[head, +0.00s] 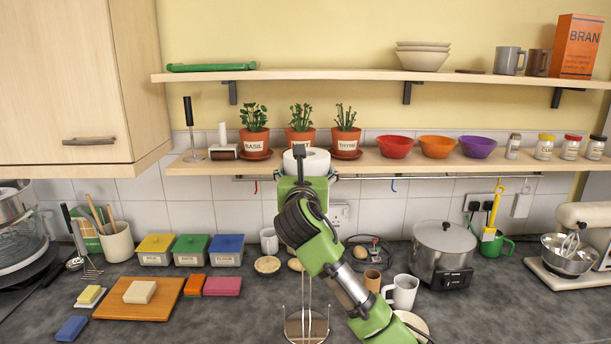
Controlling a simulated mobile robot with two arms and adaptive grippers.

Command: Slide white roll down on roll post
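A white roll (318,161) is in the middle of the head view, at about the height of the lower shelf. My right gripper (300,157) is at the roll, with a dark finger against its near side. It looks shut on the roll, but the far finger is hidden. The roll's lower part is hidden behind my green wrist. The roll post, a thin metal stand with a round base (293,328), is on the counter below, partly covered by my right arm. Its upper part is hidden, so I cannot tell whether it enters the roll. My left gripper is not in view.
The potted thyme (345,133) and mint (300,137) stand on the shelf by the roll. A white mug (403,291), a brown cup (372,280) and a steel cooker (442,249) are right of my arm.

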